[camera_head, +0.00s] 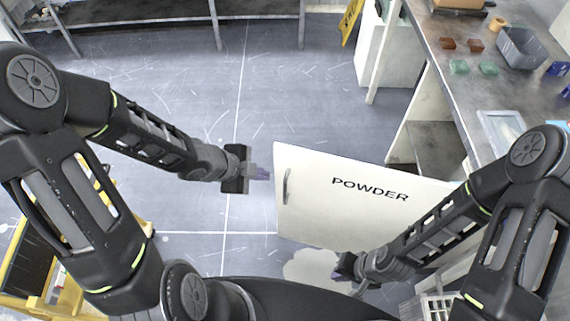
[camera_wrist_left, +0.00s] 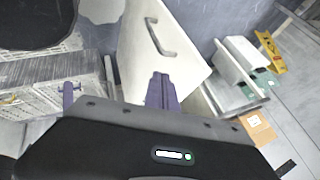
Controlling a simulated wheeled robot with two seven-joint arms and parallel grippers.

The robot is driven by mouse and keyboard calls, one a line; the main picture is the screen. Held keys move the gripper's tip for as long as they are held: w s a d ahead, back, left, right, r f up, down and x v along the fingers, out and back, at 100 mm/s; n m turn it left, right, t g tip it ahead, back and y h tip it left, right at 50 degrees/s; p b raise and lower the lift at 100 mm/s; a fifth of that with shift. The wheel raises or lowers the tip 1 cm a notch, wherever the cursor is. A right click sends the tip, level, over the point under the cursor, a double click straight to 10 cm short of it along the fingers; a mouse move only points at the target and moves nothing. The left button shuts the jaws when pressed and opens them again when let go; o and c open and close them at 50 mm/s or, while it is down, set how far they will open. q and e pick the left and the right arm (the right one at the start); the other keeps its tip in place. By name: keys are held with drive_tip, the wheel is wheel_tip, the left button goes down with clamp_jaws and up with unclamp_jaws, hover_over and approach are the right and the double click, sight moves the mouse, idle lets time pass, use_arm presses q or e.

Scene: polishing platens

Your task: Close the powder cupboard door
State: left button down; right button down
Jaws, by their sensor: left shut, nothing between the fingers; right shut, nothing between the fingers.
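The white powder cupboard door (camera_head: 330,215) stands open, swung out from the bench on the right, with POWDER printed on it. Its handle (camera_head: 287,187) is near the free edge at the left. My left gripper (camera_head: 264,174) is shut and empty, just left of the door's free edge. In the left wrist view the door (camera_wrist_left: 140,70) and its handle (camera_wrist_left: 158,38) lie beyond the shut fingers (camera_wrist_left: 161,88); I cannot tell whether they touch. My right gripper (camera_head: 345,270) is low in front of the door; its fingertips are hard to make out.
The open cupboard interior (camera_head: 432,150) is under the workbench (camera_head: 450,70), which carries a grey bin (camera_head: 522,47) and several small blocks. A yellow sign (camera_head: 350,20) stands at the back. A yellow cart (camera_head: 85,235) is at lower left. Floor left of the door is clear.

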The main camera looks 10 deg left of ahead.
use_arm(q)
drive_tip(key=shift+f, duration=0.1)
drive_tip(key=b, duration=0.5)
approach(293, 169)
drive_tip(key=f, duration=0.1)
drive_tip(key=d+f, duration=0.2)
drive_tip(key=shift+w+f, duration=0.3)
drive_tip(key=shift+w, duration=0.1)
drive_tip(key=shift+w+f+p, duration=0.15)
drive_tip(key=shift+w+p, duration=0.15)
drive_tip(key=shift+w, duration=0.35)
